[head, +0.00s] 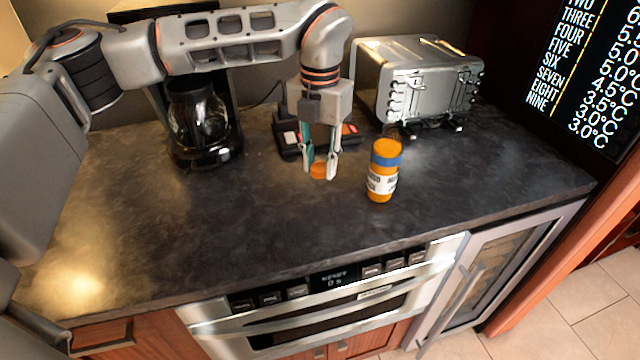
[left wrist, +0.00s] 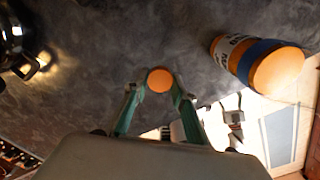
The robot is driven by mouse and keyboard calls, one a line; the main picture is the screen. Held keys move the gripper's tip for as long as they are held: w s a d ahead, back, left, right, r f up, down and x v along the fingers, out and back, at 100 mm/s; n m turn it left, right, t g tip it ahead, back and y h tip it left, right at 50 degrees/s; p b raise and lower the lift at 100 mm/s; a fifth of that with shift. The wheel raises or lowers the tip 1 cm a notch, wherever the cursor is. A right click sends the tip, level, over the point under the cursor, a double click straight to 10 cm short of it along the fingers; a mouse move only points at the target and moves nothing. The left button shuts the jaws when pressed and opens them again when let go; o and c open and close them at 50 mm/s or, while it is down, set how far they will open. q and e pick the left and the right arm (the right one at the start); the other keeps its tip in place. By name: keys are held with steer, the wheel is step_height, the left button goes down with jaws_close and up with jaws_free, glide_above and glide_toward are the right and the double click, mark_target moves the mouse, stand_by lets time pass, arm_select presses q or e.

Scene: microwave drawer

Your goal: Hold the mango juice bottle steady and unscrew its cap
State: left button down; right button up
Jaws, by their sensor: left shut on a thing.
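The mango juice bottle (head: 382,184) stands upright on the dark counter. It has an orange body, a white label with dark lettering, a blue band and a flat orange top. It also shows in the left wrist view (left wrist: 238,57). My left gripper (head: 320,170) points down to the left of the bottle, apart from it. Its fingers are shut on a small round orange piece that looks like the cap (head: 322,171), low over the counter. The orange cap also shows between the fingertips in the left wrist view (left wrist: 160,79). My right gripper is not in view.
A coffee maker (head: 203,120) stands at the back left. A silver toaster oven (head: 425,85) stands behind the bottle. A dark tray-like object with small coloured items (head: 288,135) lies behind my left gripper. The counter's front and right parts are clear.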

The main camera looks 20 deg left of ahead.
mark_target(320, 195)
arm_select(q)
steer(key=shift+f, duration=3.05)
steer(key=shift+f, duration=0.1)
steer(key=c, duration=1.7)
jaws_free()
step_height(320, 195, up, 12)
steer(key=shift+r, duration=0.1)
